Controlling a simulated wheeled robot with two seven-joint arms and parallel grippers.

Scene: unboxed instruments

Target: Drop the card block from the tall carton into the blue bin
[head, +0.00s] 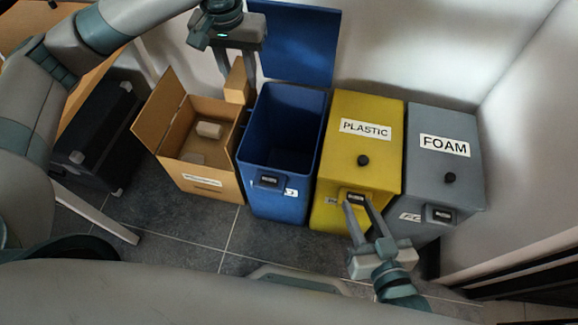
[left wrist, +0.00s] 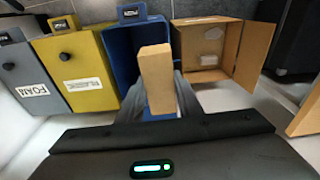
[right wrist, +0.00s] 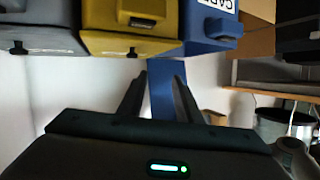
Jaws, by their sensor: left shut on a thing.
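The card block (head: 237,82), a plain tan cardboard piece, hangs from my left gripper (head: 236,64). In the left wrist view the block (left wrist: 157,75) overlaps the blue bin's opening. In the head view it shows above the back, between the carton and the bin. The blue bin (head: 277,204) is open, its lid (head: 295,40) raised at the back. The open cardboard carton (head: 210,185) stands left of it, with pale pieces (head: 209,129) inside. My right gripper (head: 356,206) is open and empty in front of the yellow bin.
The yellow PLASTIC bin (head: 380,100) and the grey FOAM bin (head: 465,120) stand shut to the right. A black case (head: 98,135) lies left of the carton. Tiled floor (head: 205,220) is clear in front. A white wall closes the back.

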